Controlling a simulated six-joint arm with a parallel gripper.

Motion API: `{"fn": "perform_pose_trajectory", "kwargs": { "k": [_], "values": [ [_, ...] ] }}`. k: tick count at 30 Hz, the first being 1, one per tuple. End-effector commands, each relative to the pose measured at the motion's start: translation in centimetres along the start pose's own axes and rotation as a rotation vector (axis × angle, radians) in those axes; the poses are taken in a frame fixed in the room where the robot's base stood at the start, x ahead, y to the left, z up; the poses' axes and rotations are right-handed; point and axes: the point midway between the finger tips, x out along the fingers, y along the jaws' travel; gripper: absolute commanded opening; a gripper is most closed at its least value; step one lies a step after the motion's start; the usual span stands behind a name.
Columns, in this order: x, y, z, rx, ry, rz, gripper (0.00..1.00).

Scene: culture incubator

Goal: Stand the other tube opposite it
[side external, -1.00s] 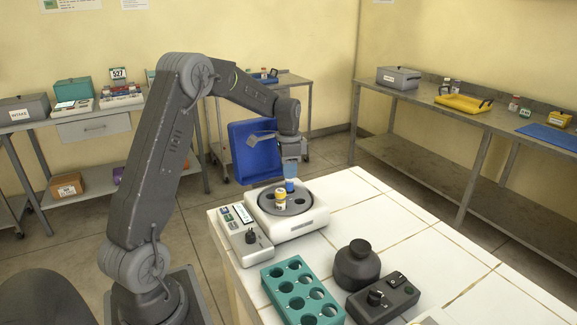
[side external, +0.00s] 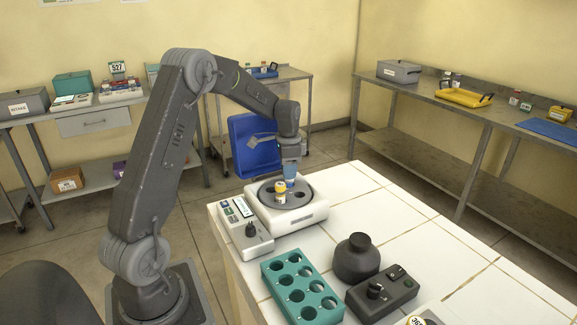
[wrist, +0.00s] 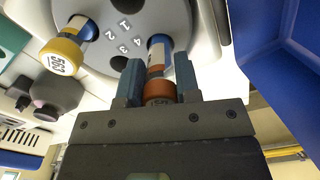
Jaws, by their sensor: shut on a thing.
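The centrifuge (side external: 313,216) stands on the white tiled bench with its grey round rotor (side external: 304,200) exposed. A yellow-capped tube (side external: 280,188) stands in a rotor hole; in the wrist view its cap (wrist: 62,57) carries a number. My gripper (side external: 290,177) is over the rotor's far side.
A teal tube rack (side external: 272,273) with several holes, a dark round bottle (side external: 356,258) and a dark control box (side external: 383,294) stand nearer the camera. The centrifuge's control panel (side external: 243,221) is at its left. The bench's right half is clear.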

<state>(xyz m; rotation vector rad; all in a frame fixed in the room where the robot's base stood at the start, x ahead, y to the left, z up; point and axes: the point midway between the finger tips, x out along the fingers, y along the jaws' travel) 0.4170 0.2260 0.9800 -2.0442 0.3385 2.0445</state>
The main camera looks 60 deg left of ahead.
Motion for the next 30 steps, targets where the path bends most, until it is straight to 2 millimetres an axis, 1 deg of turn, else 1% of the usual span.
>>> {"fn": "perform_pose_trajectory", "kwargs": {
  "k": [12,21,22,30],
  "values": [
    [1.8,0.0,0.0,0.0,0.0,0.0,0.08],
    [1.9,0.0,0.0,0.0,0.001,-0.001,0.08],
    [1.9,0.0,0.0,0.0,0.001,-0.001,0.32],
    [1.9,0.0,0.0,0.0,0.0,0.0,0.58]
  ]
}}
